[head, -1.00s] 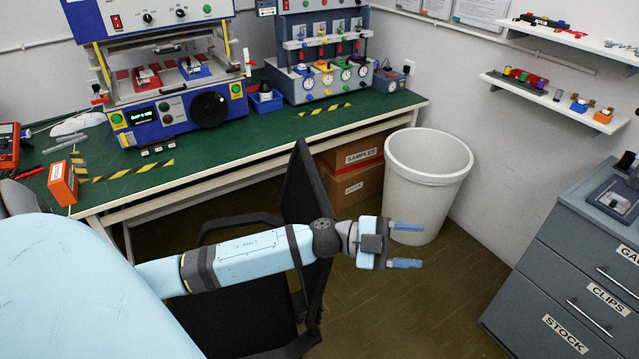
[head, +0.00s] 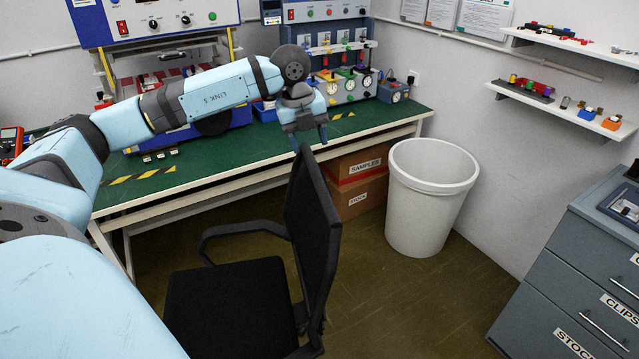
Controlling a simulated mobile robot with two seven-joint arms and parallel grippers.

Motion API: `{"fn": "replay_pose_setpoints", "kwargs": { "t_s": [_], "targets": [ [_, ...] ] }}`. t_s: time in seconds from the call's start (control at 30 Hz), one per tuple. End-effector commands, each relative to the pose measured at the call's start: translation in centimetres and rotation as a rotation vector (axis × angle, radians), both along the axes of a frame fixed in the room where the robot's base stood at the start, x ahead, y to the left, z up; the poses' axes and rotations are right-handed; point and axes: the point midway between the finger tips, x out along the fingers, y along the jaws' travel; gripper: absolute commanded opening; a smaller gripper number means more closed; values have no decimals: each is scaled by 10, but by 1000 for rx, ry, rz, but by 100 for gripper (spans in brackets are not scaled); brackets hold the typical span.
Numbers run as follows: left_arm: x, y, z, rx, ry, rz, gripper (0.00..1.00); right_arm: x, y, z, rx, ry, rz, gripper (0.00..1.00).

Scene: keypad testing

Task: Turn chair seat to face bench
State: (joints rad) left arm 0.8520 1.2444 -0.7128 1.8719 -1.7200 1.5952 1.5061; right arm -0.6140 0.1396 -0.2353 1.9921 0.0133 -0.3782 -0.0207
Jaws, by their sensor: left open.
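The black office chair has its seat (head: 232,305) low in the picture and its upright backrest (head: 313,235) on the seat's right side, so the seat faces left, along the bench. The green-topped bench (head: 230,158) stands behind it. My left gripper (head: 309,142) is open and empty, pointing down at the top edge of the backrest. Its two fingers appear on either side of that edge; I cannot tell whether they touch it. My right gripper is not in view.
A white bin (head: 430,200) stands right of the chair, with cardboard boxes (head: 356,180) under the bench. A grey drawer cabinet (head: 575,270) is at the lower right. Test machines (head: 330,60) line the bench's back. Floor between chair and cabinet is clear.

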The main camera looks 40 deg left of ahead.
Motion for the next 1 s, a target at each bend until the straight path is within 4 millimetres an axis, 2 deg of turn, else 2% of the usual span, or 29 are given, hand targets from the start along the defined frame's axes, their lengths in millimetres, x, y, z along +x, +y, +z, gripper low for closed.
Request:
{"fn": "replay_pose_setpoints", "kwargs": {
  "t_s": [0.3, 0.5, 0.7, 1.0],
  "targets": [
    [10, -8, -65, -3, 5, -3, 55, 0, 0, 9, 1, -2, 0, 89],
    [16, -12, -100, -5, 4, -3, 55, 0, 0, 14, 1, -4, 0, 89],
    [19, -14, -118, -4, 2, -4, 55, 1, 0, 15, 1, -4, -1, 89],
    [20, -14, -121, -4, 0, -4, 55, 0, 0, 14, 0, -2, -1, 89]
  ]
}}
